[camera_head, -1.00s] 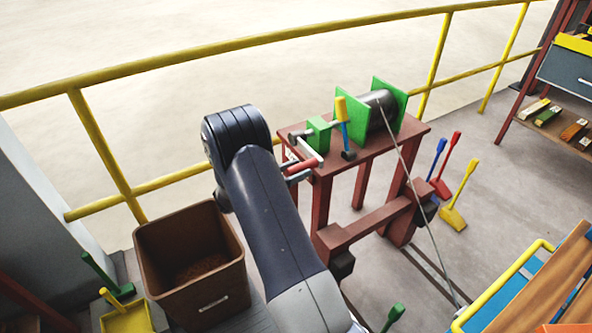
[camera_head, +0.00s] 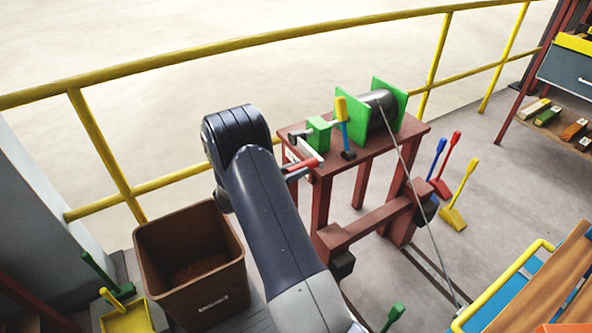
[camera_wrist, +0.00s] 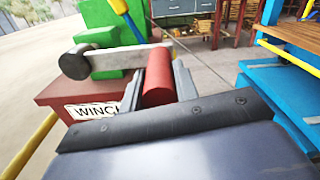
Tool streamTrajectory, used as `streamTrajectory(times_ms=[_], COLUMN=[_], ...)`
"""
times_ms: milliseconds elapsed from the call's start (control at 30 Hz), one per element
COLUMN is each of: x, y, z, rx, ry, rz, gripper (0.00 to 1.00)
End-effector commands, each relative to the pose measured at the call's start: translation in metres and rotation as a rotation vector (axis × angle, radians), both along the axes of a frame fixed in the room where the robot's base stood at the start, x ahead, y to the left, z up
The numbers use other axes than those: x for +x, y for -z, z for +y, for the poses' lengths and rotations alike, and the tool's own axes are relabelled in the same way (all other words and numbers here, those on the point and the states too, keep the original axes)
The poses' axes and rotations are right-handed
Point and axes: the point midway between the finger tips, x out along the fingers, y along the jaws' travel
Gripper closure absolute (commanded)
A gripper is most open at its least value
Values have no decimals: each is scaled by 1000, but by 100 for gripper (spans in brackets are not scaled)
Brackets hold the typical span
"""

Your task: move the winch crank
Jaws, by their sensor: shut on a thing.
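The winch (camera_head: 381,112) has a dark drum between green plates and stands on a dark red table (camera_head: 388,150). Its crank has a pale arm (camera_wrist: 122,60) running from a dark hub at the left to a red handle (camera_wrist: 158,82). In the wrist view my gripper (camera_wrist: 163,80) is shut on the red handle, with one grey finger on each side of it. In the head view the handle (camera_head: 303,165) shows at the table's left end, and my arm hides most of the gripper. A lever (camera_head: 343,122) with a yellow grip and blue shaft stands beside the drum.
A rope (camera_head: 412,190) runs from the drum down to the floor. A yellow railing (camera_head: 170,58) passes behind the table. A brown bin (camera_head: 190,262) stands left of my arm. A blue and wooden bench (camera_head: 530,290) is at the lower right.

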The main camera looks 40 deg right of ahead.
Motion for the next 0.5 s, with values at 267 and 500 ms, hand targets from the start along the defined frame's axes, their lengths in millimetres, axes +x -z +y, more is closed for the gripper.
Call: streamTrajectory(times_ms=[267, 500], x=[0, 4], y=[13, 38], z=[0, 0], rx=[-4, -13], ry=[0, 0], rz=[-63, -228], gripper=[100, 100])
